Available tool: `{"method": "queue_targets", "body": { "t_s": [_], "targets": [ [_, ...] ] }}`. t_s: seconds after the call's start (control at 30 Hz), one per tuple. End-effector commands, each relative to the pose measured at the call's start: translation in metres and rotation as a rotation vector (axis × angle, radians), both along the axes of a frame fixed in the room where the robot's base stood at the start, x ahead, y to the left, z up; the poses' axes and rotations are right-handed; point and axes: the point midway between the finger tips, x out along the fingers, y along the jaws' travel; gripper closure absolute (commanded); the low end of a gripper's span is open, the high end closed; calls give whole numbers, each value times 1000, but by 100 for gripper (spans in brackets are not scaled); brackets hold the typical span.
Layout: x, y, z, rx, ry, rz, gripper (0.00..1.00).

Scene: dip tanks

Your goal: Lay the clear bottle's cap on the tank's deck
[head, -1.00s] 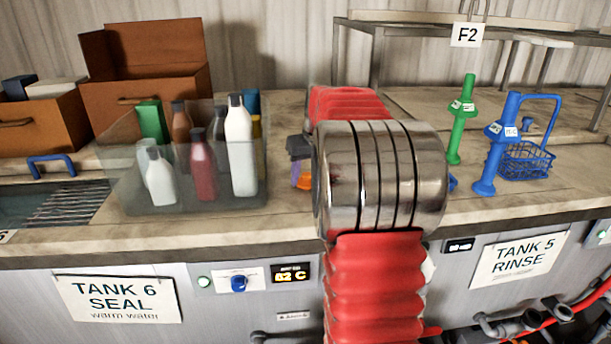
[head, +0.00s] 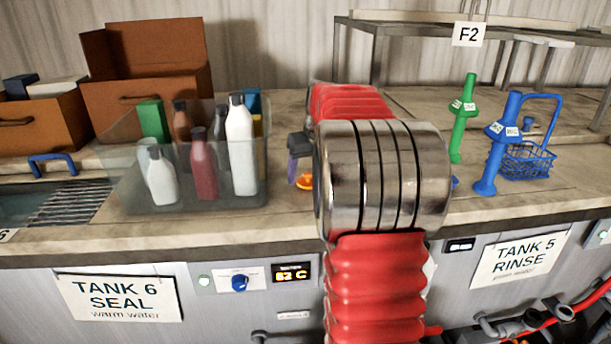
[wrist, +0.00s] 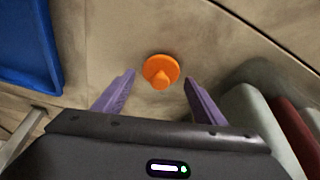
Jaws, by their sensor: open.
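An orange cap (wrist: 161,71), round with a raised knob, lies on the tank's deck (wrist: 120,35) in the wrist view. My gripper (wrist: 158,80) is open, with its purple fingers to either side of the cap and apart from it. In the head view the cap (head: 305,182) shows as a small orange patch on the deck, just left of my metal arm joint. My gripper (head: 298,172) stands over it there, partly hidden by the arm. I cannot tell for certain which bottle is the clear one; a pale bottle (head: 145,160) stands at the left of the bin.
A see-through bin (head: 125,190) with several bottles stands left of my gripper. Bottles (wrist: 247,112) lie close to the right finger in the wrist view, and a blue object (wrist: 25,45) is upper left. Green (head: 462,115) and blue (head: 495,150) posts stand right of my arm.

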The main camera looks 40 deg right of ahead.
Motion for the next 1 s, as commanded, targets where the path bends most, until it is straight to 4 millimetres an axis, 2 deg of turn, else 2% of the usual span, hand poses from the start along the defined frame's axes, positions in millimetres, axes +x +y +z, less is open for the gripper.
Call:
{"method": "queue_targets", "body": {
  "t_s": [0.6,0.8,1.0],
  "targets": [
    [-35,12,91,-3,-3,-1,36],
    [-40,14,105,-2,-2,0,36],
    [-41,15,106,0,-1,0,36]
  ]
}}
